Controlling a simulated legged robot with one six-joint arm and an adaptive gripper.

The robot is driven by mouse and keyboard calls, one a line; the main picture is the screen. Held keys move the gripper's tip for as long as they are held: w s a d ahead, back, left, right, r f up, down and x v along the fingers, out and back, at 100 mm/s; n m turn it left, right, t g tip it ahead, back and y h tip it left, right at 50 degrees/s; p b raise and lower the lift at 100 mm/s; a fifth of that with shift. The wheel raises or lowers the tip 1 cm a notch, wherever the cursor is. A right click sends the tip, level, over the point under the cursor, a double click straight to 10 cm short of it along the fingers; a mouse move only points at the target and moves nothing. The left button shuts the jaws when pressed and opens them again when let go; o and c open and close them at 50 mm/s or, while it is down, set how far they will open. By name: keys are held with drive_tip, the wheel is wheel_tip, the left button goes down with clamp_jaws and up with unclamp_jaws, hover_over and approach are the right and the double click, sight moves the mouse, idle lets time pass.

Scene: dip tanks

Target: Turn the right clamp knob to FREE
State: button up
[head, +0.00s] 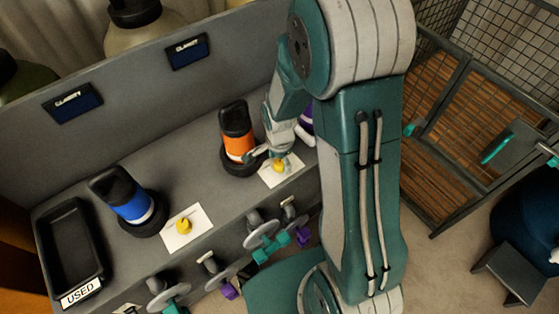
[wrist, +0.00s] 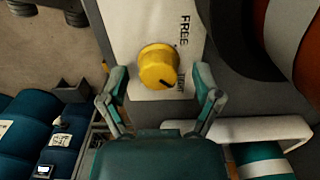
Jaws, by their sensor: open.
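The right clamp knob (head: 279,166) is yellow and sits on a white label card (head: 292,174) in front of the orange-banded bottle. In the wrist view the knob (wrist: 158,66) has a dark pointer mark at its lower right, turned away from the word FREE and toward a second, partly hidden word. My gripper (head: 268,158) is open at the right knob. In the wrist view my gripper (wrist: 160,82) has one finger on each side of the knob, with a visible gap on both sides. Whether the fingertips reach knob depth is unclear.
A left yellow knob (head: 183,226) sits on its own card by the blue-banded bottle (head: 129,202). The orange-banded bottle (head: 237,139) stands close behind my gripper. A black tray marked USED (head: 69,230) is at far left. Grey handwheels (head: 261,232) line the bench front.

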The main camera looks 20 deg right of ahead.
drive_tip(key=shift+f, duration=0.2)
clamp_jaws()
